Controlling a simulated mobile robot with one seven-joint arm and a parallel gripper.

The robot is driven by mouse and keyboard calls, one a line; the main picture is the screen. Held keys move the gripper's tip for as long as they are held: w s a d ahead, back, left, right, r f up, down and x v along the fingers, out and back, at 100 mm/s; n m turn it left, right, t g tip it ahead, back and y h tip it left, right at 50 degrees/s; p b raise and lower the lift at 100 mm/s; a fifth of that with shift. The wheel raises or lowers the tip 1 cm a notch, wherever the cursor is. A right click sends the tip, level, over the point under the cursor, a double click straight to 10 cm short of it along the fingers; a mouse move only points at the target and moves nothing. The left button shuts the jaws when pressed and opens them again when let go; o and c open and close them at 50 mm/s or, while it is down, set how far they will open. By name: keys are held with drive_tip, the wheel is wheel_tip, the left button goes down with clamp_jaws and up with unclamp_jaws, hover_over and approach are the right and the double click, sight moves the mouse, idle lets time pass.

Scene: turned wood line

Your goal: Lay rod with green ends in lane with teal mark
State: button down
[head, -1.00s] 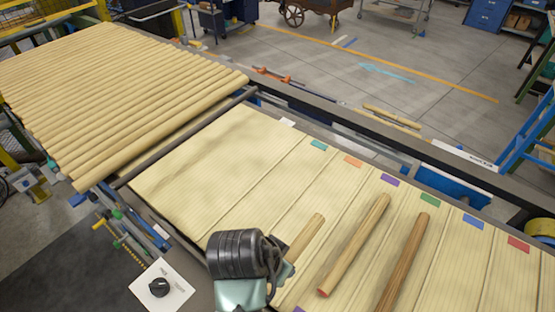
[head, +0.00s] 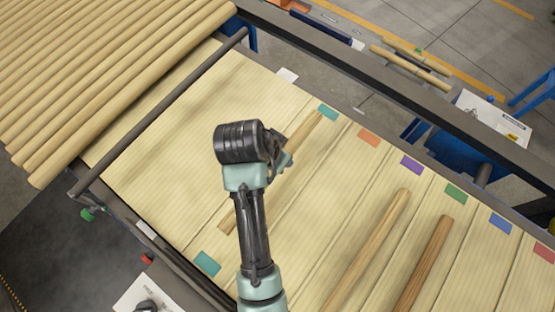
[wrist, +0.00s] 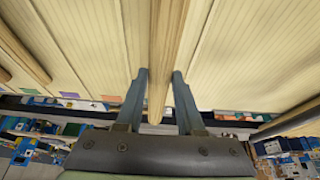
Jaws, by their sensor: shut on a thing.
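My gripper (head: 284,163) is shut on a plain wooden rod (head: 305,129). In the wrist view, the rod (wrist: 166,40) runs between the two fingers of my gripper (wrist: 160,76). The rod lines up with the lane that has a teal mark (head: 327,112) at its far end and another teal mark (head: 207,263) at its near end. I cannot tell whether the rod touches the lane floor. My arm hides its middle, and I cannot make out its end colours.
Two more rods lie in lanes to the right, a lighter one (head: 372,240) and a browner one (head: 425,262). Orange (head: 369,137), purple (head: 411,164) and green (head: 456,194) marks follow to the right. Many rods (head: 120,75) fill the left. A dark rail (head: 390,92) bounds the far side.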

wheel_tip(320, 180, down, 2)
drive_tip(key=shift+s+f, duration=0.1)
drive_tip(key=shift+f+p, duration=0.55)
drive_tip(key=shift+f, duration=1.7)
drive_tip(key=c, duration=0.5)
unclamp_jaws()
drive_tip(key=shift+f, duration=0.1)
